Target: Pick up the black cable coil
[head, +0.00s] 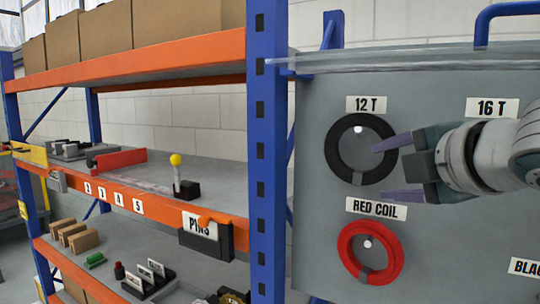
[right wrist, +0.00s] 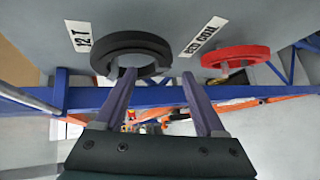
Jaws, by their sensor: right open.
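My left gripper is not in view.
A red coil (head: 346,236) hangs just below, under its "RED COIL" label (head: 376,208). A blue upright (head: 267,230) of the orange-beamed shelf rack stands left of the panel.

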